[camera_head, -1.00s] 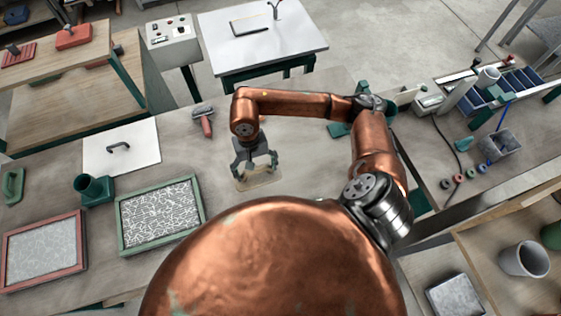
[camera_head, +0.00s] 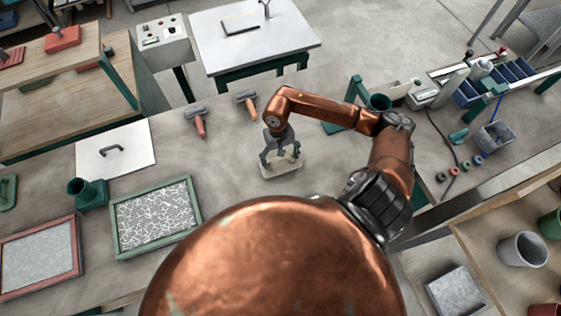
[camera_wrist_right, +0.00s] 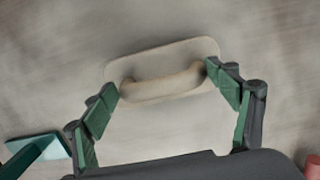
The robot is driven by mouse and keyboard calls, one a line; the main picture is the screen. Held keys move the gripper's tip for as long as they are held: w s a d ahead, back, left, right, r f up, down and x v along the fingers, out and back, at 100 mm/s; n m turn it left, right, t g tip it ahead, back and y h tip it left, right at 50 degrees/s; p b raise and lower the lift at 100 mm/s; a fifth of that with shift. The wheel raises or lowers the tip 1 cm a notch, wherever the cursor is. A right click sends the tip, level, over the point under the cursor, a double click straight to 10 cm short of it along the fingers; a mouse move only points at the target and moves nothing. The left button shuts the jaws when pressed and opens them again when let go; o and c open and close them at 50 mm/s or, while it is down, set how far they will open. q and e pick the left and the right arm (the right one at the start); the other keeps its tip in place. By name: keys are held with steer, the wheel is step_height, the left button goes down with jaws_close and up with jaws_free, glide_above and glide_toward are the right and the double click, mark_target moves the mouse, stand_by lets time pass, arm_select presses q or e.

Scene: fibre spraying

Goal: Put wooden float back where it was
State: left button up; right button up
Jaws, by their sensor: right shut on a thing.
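The wooden float (camera_head: 284,169) is a pale flat board with a bar handle. My right gripper (camera_head: 281,157) is shut on it over the bench (camera_head: 235,175), right of the green-framed panel. In the right wrist view the float's board (camera_wrist_right: 170,55) shows beyond its handle (camera_wrist_right: 162,86). The handle lies across between the two green fingertips of the gripper (camera_wrist_right: 163,88). The bench behind it is blurred, and I cannot tell how high the float is above it. My left gripper is not in view.
Two tools with red handles (camera_head: 200,125) (camera_head: 250,105) lie behind the float. The green-framed panel (camera_head: 155,217), a white board (camera_head: 116,149) and a red-framed panel (camera_head: 40,258) lie left. Bench around the float is clear.

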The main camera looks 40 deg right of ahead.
steer(key=shift+f, duration=0.95)
steer(key=o, duration=1.3)
steer(key=shift+f, duration=0.1)
steer(key=shift+c, duration=0.2)
steer(key=shift+r, duration=0.3)
steer(key=r+b, duration=0.1)
steer(key=r, duration=0.2)
steer(key=w+r+b, duration=0.1)
steer(key=r, duration=0.3)
steer(key=r+b, duration=0.1)
steer(key=r, duration=0.2)
steer(key=shift+w+d+r, duration=0.15)
steer(key=shift+r, duration=0.65)
